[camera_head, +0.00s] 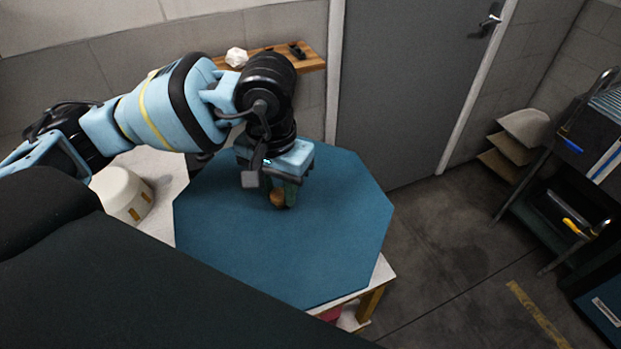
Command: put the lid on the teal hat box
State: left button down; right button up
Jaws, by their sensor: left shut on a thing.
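The lid is a large flat teal octagon (330,225) with a small wooden knob (277,199) near its middle. My left gripper (284,191) reaches down over the lid and is shut on the knob. The lid spreads over most of the white table and passes its right edge. The teal hat box is not visible; whatever lies directly under the lid is hidden, and I cannot tell if the lid touches anything below. My right gripper is not in view.
A white rounded container (122,194) with tan patches stands left of the lid on the white table (160,165). A wooden wall shelf (305,63) is behind my arm. A dark rack (575,165) stands at the right. The floor between table and rack is clear.

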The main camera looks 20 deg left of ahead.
pick_arm(q)
jog(key=w+f, duration=0.2)
jog(key=w, duration=0.1)
jog(key=w+f, duration=0.3)
jog(key=w+a+f, duration=0.1)
jog(key=w+f, duration=0.1)
jog(key=w, duration=0.1)
jog(key=shift+w+f, duration=0.15)
jog(key=shift+w, duration=0.25)
jog(key=w+a+f, duration=0.2)
jog(key=w+f, duration=0.1)
jog(key=f, duration=0.4)
jog(key=shift+w+a+b, duration=0.2)
jog(key=shift+a+b, duration=0.05)
jog(key=shift+b, duration=0.05)
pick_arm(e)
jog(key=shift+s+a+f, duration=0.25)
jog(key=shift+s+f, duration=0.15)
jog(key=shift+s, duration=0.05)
